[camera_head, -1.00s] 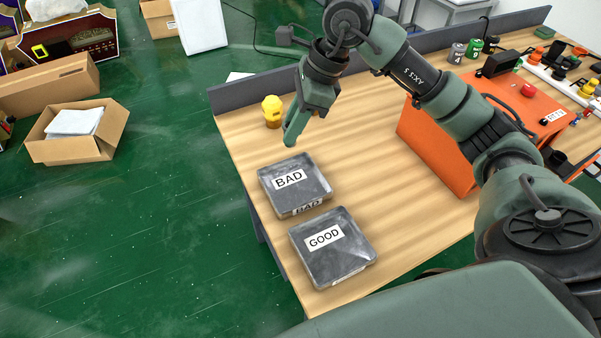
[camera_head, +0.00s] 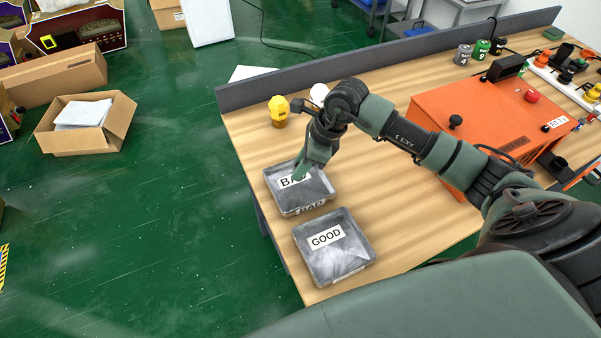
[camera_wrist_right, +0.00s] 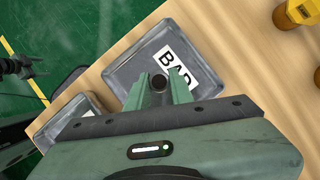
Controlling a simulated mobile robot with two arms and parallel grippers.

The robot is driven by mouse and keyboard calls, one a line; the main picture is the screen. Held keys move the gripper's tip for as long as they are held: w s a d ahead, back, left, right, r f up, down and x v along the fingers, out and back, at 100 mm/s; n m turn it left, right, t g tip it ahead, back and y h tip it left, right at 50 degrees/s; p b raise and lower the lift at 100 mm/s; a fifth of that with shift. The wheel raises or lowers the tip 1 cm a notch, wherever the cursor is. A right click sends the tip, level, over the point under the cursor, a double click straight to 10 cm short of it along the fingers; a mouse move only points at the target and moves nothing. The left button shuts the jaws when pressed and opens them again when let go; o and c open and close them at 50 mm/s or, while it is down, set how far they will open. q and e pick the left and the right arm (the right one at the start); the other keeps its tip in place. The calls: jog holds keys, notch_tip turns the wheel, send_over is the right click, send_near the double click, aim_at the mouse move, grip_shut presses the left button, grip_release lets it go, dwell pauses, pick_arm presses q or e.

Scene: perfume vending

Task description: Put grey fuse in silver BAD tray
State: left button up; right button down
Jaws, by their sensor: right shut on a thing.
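The silver BAD tray (camera_head: 321,187) lies on the wooden table near its left edge, and it also shows in the right wrist view (camera_wrist_right: 145,55). My right gripper (camera_head: 300,175) is over this tray, its fingers covering part of the BAD label. In the right wrist view my right gripper (camera_wrist_right: 160,86) is shut on a small dark round-ended piece, the grey fuse (camera_wrist_right: 159,83), seen end-on between the fingers. The fuse is hidden in the head view. I cannot tell its exact height above the tray floor. My left gripper is not seen.
The GOOD tray (camera_head: 347,260) lies just in front of the BAD tray. A yellow-topped item (camera_head: 279,110) stands behind the BAD tray. A large orange box (camera_head: 475,115) stands to the right. Bare table lies between the trays and the orange box.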

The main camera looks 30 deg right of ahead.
notch_tip(320, 180, down, 3)
jog(key=shift+f+p, duration=0.2)
jog(key=shift+p, duration=0.3)
jog(key=shift+f, duration=0.35)
jog(key=shift+f, duration=0.1)
jog(key=shift+f, duration=0.15)
jog(key=c, duration=1.2)
grip_release()
jog(key=shift+c, duration=0.2)
